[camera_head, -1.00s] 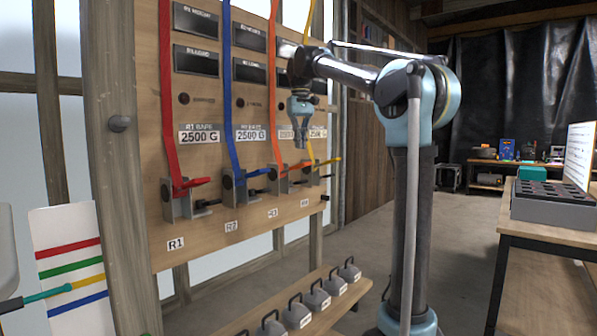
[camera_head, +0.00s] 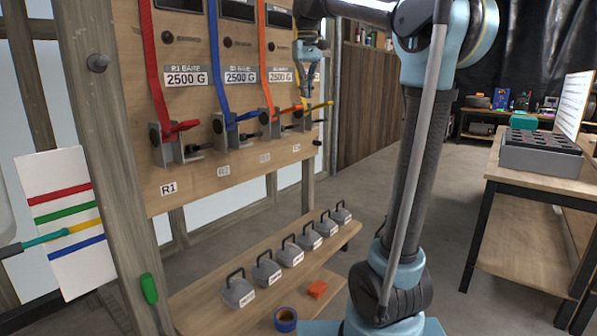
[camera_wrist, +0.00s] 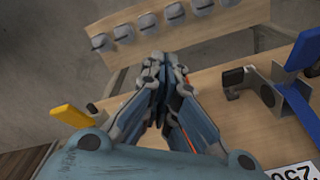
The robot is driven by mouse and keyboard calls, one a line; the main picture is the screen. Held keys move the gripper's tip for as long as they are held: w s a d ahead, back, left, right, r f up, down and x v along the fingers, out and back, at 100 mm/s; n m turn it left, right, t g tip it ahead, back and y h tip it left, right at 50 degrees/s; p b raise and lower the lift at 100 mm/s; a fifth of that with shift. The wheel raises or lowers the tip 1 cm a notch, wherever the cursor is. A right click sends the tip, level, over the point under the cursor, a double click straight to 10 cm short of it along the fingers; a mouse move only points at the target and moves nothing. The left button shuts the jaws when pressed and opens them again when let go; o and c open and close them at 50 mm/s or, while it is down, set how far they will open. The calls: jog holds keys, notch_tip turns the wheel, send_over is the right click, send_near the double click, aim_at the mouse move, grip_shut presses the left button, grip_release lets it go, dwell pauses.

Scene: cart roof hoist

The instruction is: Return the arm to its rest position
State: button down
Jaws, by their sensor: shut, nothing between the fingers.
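My gripper (camera_wrist: 158,88) is shut and empty in the wrist view, with its fingers together in front of the wooden board. In the head view my gripper (camera_head: 304,88) hangs in front of the right side of the board (camera_head: 240,180), near the yellow strap, and is small and partly lost against it. My arm stands bent at the elbow at top right of centre. The blue (camera_head: 214,60), red (camera_head: 155,80) and orange (camera_head: 265,60) straps run down to clamps on the board. A blue clamp lever (camera_wrist: 306,50) and a yellow lever (camera_wrist: 70,116) flank my gripper in the wrist view.
Several grey weights (camera_head: 290,250) stand on a low wooden bench (camera_head: 200,300) below the board. A tape roll (camera_head: 285,319) and an orange block (camera_head: 317,289) lie on its lower shelf. A table with a grey tray (camera_head: 541,155) is at right. Open floor lies between.

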jog(key=s+d+f+m, duration=0.1)
jog(key=s+d+f, duration=0.4)
jog(key=s+f, duration=0.4)
jog(key=s+d+f+m+t, duration=0.1)
jog(key=s+d+f, duration=0.5)
jog(key=f, duration=1.4)
jog(key=s+d+f+m, duration=0.1)
jog(key=s+d+f, duration=0.5)
jog(key=s+f, duration=0.7)
jog(key=shift+s+f+m+t, duration=0.3)
jog(key=shift+f+t, duration=0.1)
jog(key=shift+f, duration=0.35)
jog(key=shift+w+f, duration=0.2)
jog(key=shift+w, duration=0.3)
jog(key=shift+d, duration=0.15)
